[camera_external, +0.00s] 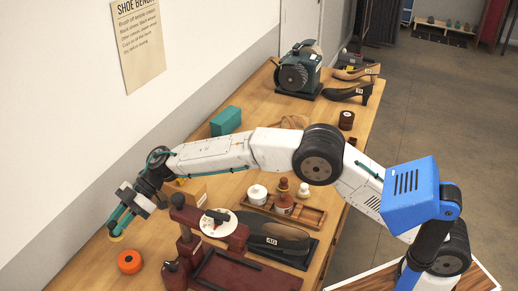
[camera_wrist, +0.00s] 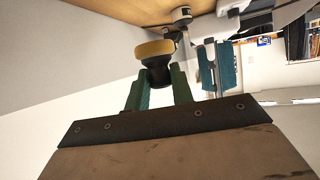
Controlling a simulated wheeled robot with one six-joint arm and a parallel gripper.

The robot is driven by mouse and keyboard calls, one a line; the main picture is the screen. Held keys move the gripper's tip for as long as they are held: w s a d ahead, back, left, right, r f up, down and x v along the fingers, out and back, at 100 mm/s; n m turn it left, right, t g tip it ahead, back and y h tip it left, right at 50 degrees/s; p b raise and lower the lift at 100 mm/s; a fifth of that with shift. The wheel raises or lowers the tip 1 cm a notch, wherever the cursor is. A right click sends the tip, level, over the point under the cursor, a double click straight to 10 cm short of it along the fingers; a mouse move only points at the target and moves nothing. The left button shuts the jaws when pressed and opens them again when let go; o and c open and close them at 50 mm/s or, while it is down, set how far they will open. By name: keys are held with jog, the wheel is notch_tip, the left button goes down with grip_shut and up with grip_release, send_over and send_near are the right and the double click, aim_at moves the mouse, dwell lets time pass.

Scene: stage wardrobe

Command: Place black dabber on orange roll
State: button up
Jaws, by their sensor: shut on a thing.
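The black dabber (camera_wrist: 157,70) has a dark body and a yellow pad (camera_wrist: 155,48). My gripper (camera_wrist: 158,82) is shut on its dark body, between the green fingers, with the pad pointing away from the palm. In the external view my gripper (camera_external: 117,219) reaches out over the left part of the bench, and the pale yellow pad shows just below the fingertips. The orange roll (camera_external: 129,262) lies on the bench, just below and slightly right of the dabber in the picture, apart from it. I do not make out the orange roll in the wrist view.
A dark red shoe press (camera_external: 235,270) stands right of the roll, with a black shoe (camera_external: 278,240) beside it. A cardboard box (camera_external: 188,192), a teal box (camera_external: 226,121) and a wooden tray (camera_external: 312,217) with jars stand farther along the bench. The wall borders the bench's left side.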

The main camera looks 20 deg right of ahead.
jog(key=shift+n+g, duration=0.3)
jog(key=f, duration=0.3)
jog(key=s+f, duration=0.1)
jog(key=f, duration=0.1)
jog(key=shift+d+f, duration=0.25)
jog(key=shift+d, duration=0.05)
jog(key=shift+f, duration=2.05)
jog(key=shift+f, duration=0.2)
jog(key=o, duration=1)
jog(key=shift+c, duration=0.2)
jog(key=shift+r, duration=0.15)
jog(key=shift+w+d+r, duration=0.2)
jog(key=shift+d, duration=0.05)
jog(key=v, duration=1.1)
jog(key=shift+r, duration=0.2)
jog(key=shift+w, duration=0.1)
